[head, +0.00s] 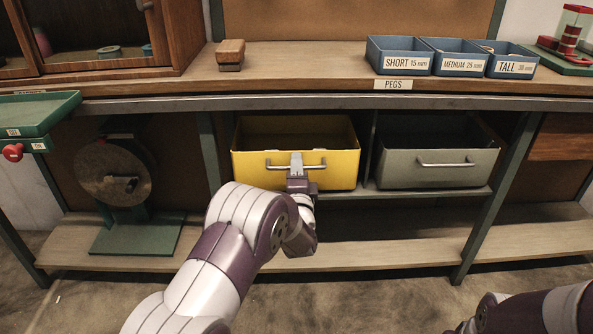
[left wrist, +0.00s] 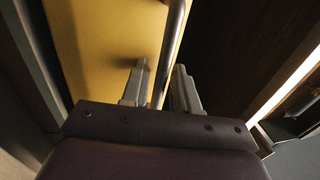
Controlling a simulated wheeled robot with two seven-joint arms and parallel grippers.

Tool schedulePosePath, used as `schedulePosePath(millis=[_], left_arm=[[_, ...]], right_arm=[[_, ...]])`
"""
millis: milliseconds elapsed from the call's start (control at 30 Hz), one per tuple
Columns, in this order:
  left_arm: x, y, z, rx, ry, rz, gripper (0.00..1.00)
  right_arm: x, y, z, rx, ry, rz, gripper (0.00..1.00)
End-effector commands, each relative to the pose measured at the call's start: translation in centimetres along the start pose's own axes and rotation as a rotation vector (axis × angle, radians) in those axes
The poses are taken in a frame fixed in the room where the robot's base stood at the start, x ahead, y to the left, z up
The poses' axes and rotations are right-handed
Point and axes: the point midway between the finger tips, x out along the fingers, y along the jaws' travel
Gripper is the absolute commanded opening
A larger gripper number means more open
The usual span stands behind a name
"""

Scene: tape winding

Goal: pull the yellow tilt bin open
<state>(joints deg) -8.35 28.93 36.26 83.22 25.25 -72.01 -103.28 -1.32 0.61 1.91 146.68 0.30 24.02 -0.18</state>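The yellow tilt bin (head: 249,170) sits under the workbench in the head view, its front face near upright and level with the grey bin beside it. Its metal bar handle (head: 316,166) runs across the front and shows in the left wrist view (left wrist: 173,45). My left gripper (head: 296,165) is at the middle of this handle. In the left wrist view its two fingers (left wrist: 160,88) stand on either side of the bar, with narrow gaps showing between bar and fingers. My right arm (head: 530,312) shows at the lower right; its gripper cannot be made out.
A grey bin (head: 438,173) with a similar handle stands to the right. A green stand with a round disc (head: 113,174) is at the left. Peg trays (head: 400,54) and a wooden block (head: 231,55) rest on the bench top. The floor in front is clear apart from my arms.

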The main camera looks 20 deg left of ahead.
Motion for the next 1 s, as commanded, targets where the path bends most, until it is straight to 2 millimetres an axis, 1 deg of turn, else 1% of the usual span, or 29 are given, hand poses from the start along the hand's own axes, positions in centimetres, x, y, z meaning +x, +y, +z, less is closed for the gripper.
schedulePosePath(millis=[67, 100, 133, 167, 567, 767, 1000], left_arm=[[0.0, 0.0, 0.0, 0.000, 0.000, 0.000, 0.29], [0.0, 0.0, 0.0, 0.000, 0.000, 0.000, 0.16], [0.0, 0.0, 0.0, 0.000, 0.000, 0.000, 0.06], [0.0, 0.0, 0.0, 0.000, 0.000, 0.000, 0.00], [-0.3, 0.2, 0.0, 0.000, 0.000, -0.019, 0.00], [-1.1, 0.6, 0.0, -0.001, 0.000, -0.078, 0.00], [-2.2, 0.9, 0.0, 0.000, 0.000, -0.190, 0.00]], right_arm=[[0.0, 0.0, 0.0, 0.000, 0.000, 0.000, 0.43], [0.0, 0.0, 0.0, 0.000, 0.000, 0.000, 0.43], [0.0, 0.0, 0.0, 0.000, 0.000, 0.000, 0.43], [0.0, 0.0, 0.0, 0.000, 0.000, 0.000, 0.43], [0.4, 0.0, 0.1, 0.000, 0.000, 0.000, 0.43], [1.3, 0.0, 0.2, 0.000, 0.000, 0.000, 0.43], [2.5, 0.0, 0.3, 0.000, 0.000, 0.000, 0.43]])
